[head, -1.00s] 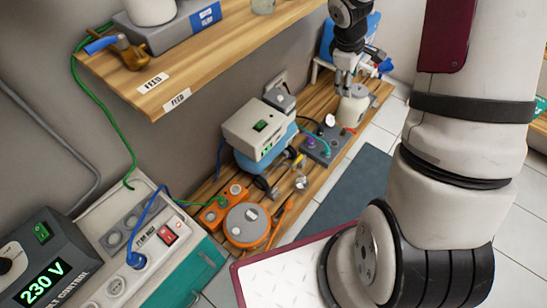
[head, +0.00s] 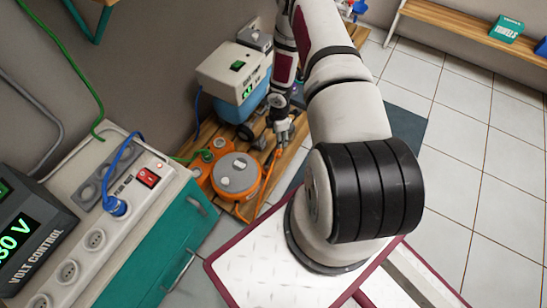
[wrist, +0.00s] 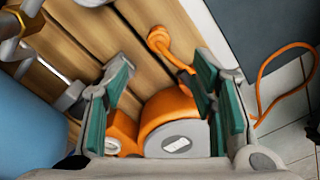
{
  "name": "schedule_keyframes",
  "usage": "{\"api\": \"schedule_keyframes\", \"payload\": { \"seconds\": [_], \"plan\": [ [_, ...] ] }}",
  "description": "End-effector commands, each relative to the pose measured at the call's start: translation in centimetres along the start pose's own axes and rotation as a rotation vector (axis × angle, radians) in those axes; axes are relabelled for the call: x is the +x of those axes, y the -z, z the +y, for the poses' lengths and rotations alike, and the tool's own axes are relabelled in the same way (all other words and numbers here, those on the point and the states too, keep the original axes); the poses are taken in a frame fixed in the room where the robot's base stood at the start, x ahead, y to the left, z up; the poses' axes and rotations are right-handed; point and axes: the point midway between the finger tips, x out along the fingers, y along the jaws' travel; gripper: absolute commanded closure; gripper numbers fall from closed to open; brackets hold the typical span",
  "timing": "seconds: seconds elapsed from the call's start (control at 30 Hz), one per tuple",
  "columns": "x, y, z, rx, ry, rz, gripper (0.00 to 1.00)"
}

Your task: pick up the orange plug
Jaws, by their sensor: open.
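The orange plug (wrist: 158,38) lies on the wooden slats in the wrist view, with an orange cord running from it behind my right finger. My gripper (wrist: 160,70) is open and empty. Its two green-padded fingers point toward the plug, which shows just beyond and between the fingertips; I cannot tell the exact height gap. In the head view my gripper (head: 284,132) is low over the slatted platform, beside the orange reel, and the plug is hard to make out there.
The orange cable reel (head: 236,173) also shows below the fingers in the wrist view (wrist: 178,122). A grey-and-blue unit (head: 233,80) stands left of my gripper. A teal cabinet (head: 165,240) with sockets is nearer. Tiled floor (head: 470,150) is open at right.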

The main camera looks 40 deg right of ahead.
Motion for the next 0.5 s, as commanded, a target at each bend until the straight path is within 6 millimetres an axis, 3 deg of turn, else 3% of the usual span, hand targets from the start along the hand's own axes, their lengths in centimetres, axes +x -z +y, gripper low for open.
{"api": "schedule_keyframes", "payload": {
  "seconds": [0.3, 0.5],
  "plan": [
    [6.0, -0.1, -0.1, 0.002, 0.001, -0.001, 0.48],
    [7.8, -0.1, 0.0, 0.002, 0.000, -0.002, 0.48]
  ]
}}
